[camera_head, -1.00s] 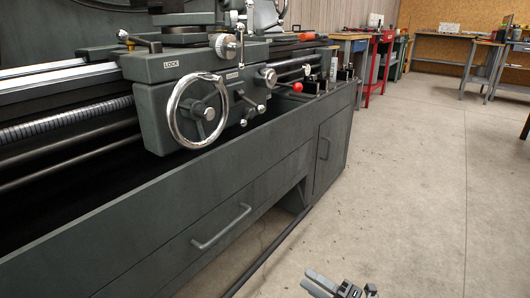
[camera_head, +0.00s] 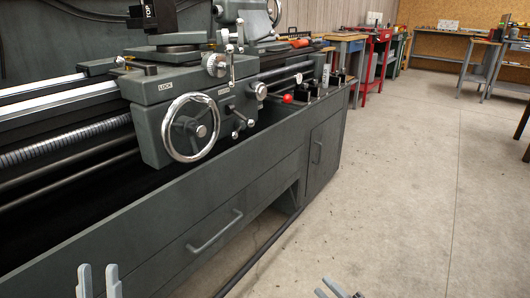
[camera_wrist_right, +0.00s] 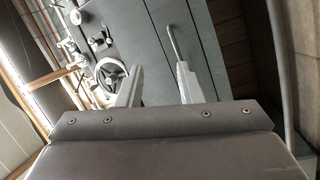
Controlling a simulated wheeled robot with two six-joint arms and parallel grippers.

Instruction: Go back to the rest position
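My left gripper (camera_head: 98,282) shows at the bottom left edge of the head view, its two upright fingertips apart with nothing between them. My right gripper (camera_head: 336,289) shows only by its fingertips at the bottom edge, right of the middle. In the right wrist view my right gripper (camera_wrist_right: 157,85) has its two fingers well apart and holds nothing. Both grippers appear in front of the dark green lathe (camera_head: 105,245), with no visible contact.
The lathe carries a chrome handwheel (camera_head: 191,127), a red knob (camera_head: 287,98) and a drawer handle (camera_head: 214,232) facing me. Open concrete floor (camera_head: 400,200) lies to the right. A red bench (camera_head: 375,55) and other workbenches stand further back.

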